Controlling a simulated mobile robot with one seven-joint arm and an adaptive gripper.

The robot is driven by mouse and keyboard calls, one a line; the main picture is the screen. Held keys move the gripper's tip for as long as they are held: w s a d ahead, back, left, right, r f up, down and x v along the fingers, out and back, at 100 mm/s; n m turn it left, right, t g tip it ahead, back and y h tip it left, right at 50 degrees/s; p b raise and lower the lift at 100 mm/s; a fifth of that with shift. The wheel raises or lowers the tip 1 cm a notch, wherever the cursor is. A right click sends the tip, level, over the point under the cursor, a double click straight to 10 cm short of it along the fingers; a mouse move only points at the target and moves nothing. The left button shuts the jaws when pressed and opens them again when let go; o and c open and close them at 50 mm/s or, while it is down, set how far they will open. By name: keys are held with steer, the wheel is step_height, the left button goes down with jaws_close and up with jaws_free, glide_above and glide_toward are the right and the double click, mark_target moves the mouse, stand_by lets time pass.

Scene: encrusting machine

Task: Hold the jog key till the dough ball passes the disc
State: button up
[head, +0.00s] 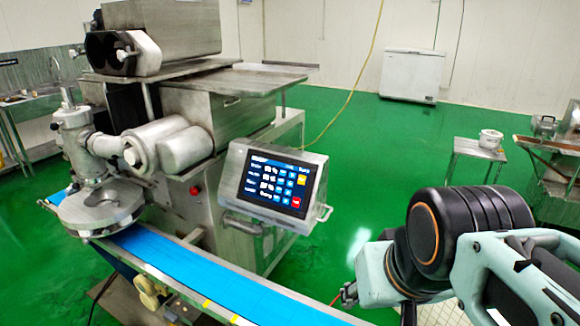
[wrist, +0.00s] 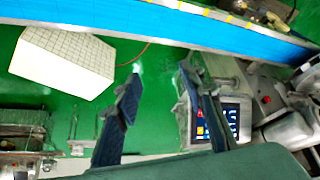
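The encrusting machine's control panel (head: 272,187) faces me in the head view, its screen lit with rows of small keys. The key labels are too small to read surely. The panel also shows in the wrist view (wrist: 232,118), beside and partly behind the right finger. A round metal disc (head: 101,208) sits over the left end of the blue conveyor belt (head: 170,260). I see no dough ball on the visible belt. My gripper (wrist: 160,84) is open and empty, its two fingers wide apart. In the head view my arm fills the lower right.
A white gridded box (wrist: 65,58) stands on the green floor near the belt. A small table (head: 478,152) with a white bucket (head: 490,138) is at the right, and a white chest (head: 413,75) is by the back wall. Open floor lies between panel and chest.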

jaws_close()
stand_by(1.3)
